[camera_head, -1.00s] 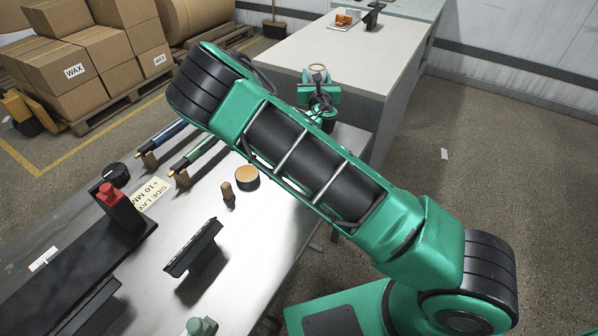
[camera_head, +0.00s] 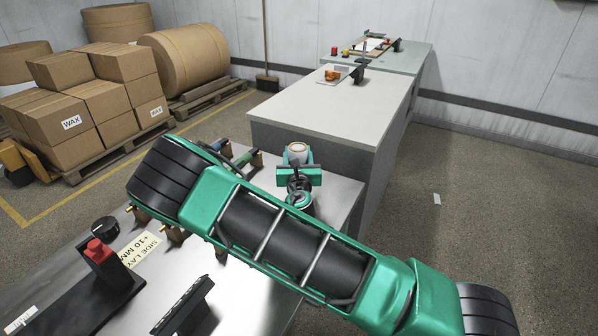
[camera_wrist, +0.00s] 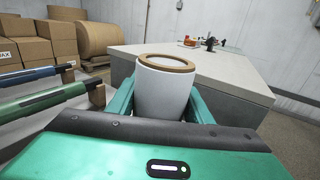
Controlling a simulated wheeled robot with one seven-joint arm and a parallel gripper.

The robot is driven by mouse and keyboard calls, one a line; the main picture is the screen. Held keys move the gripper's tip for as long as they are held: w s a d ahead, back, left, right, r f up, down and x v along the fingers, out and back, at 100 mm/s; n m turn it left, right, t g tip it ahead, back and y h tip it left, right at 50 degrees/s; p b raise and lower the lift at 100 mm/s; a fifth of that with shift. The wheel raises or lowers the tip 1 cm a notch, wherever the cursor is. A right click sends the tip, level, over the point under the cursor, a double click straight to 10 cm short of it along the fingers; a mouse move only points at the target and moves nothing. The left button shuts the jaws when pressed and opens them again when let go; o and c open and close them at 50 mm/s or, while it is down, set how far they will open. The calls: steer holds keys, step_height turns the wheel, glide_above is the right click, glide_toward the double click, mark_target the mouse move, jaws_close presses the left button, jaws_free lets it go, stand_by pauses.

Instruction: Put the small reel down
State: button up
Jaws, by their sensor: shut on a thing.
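The small reel (camera_wrist: 163,92) is a white roll with a brown core ring on top. It stands upright between the green fingers of my gripper (camera_wrist: 162,108) in the wrist view, and the fingers are shut on it. In the head view the reel (camera_head: 297,148) shows as a small pale ring at the end of my gripper (camera_head: 297,172), over the far end of the metal bench. The reel's underside is hidden, so I cannot tell its height above any surface.
A pale-topped grey table (camera_head: 335,105) stands beyond the bench (camera_head: 250,290), mostly clear, with an orange item (camera_head: 333,75) at its back. Blue and green rollers (camera_wrist: 40,98) lie left of my gripper. Wax boxes (camera_head: 90,95) and large brown rolls (camera_head: 180,58) stand back left.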

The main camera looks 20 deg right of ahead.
steer(key=shift+s+a+f, duration=0.3)
steer(key=shift+s+f, duration=0.3)
steer(key=shift+s, duration=0.2)
steer(key=shift+f, duration=1.9)
steer(key=o, duration=1.2)
